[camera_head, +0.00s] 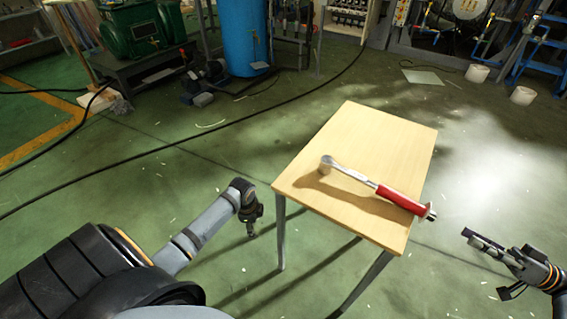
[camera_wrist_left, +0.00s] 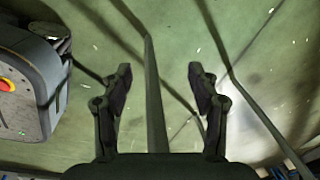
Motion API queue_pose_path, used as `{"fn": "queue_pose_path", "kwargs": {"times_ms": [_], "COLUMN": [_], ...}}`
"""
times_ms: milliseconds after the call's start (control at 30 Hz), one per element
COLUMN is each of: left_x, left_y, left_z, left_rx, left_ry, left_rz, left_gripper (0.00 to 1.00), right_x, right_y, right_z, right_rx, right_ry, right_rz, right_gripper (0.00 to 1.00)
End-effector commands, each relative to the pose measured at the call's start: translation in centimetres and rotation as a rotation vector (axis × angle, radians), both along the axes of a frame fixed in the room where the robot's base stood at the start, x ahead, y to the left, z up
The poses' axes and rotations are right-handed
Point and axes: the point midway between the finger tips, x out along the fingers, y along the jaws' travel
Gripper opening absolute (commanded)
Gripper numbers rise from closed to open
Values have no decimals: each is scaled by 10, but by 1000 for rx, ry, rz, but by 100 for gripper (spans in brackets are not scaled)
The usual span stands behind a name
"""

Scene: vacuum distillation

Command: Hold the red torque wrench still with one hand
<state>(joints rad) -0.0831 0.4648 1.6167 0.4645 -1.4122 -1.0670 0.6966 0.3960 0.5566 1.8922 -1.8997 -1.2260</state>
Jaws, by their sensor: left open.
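The torque wrench lies on the wooden table (camera_head: 350,150) in the head view. Its red handle (camera_head: 401,199) points to the table's right front edge, and its silver ratchet head (camera_head: 327,163) points to the left. My left gripper (camera_head: 251,234) is beside the table's left front corner, apart from the wrench. In the left wrist view its fingers (camera_wrist_left: 160,80) are spread with nothing gripped; a thin dark bar shows between them. My right gripper (camera_head: 482,264) is right of the table, with its fingers apart and empty, away from the wrench handle. The wrench does not show in the wrist view.
The table legs (camera_head: 281,235) stand near my left gripper. The green floor around the table is mostly clear. Black cables (camera_head: 200,135) cross the floor behind. A blue tank (camera_head: 240,35), a green machine (camera_head: 135,30) and white buckets (camera_head: 522,95) stand further back.

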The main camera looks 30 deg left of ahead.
Motion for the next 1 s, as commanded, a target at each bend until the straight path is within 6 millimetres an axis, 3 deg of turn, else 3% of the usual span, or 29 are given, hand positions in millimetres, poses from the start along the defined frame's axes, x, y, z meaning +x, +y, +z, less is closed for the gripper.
{"fn": "queue_pose_path", "kwargs": {"times_ms": [33, 100, 300, 400, 600, 667, 767, 867, 1000], "left_x": [33, 74, 184, 225, 283, 285, 274, 253, 211], "left_y": [16, 30, 59, 70, 84, 78, 62, 39, -4], "left_z": [14, 35, 112, 153, 237, 251, 257, 259, 265], "left_rx": [5, -4, -80, -139, -324, -410, -510, -608, -765], "left_ry": [-52, -132, -391, -503, -695, -725, -734, -730, -721], "left_rz": [15, 73, 329, 445, 587, 568, 483, 365, 169], "left_gripper": [61, 61, 61, 61, 61, 61, 61, 61, 61], "right_x": [0, 0, 0, 0, 0, 0, 0, 0, 0], "right_y": [0, 0, 0, 0, 0, 0, 0, 0, 0], "right_z": [0, 0, 0, 0, 0, 0, 0, 0, 0], "right_rx": [0, 0, 0, 0, 0, 0, 0, 0, 0], "right_ry": [0, 0, 0, 0, 0, 0, 0, 0, 0], "right_rz": [0, 0, 0, 0, 0, 0, 0, 0, 0], "right_gripper": [38, 38, 38, 38, 38, 38, 38, 38, 38]}}
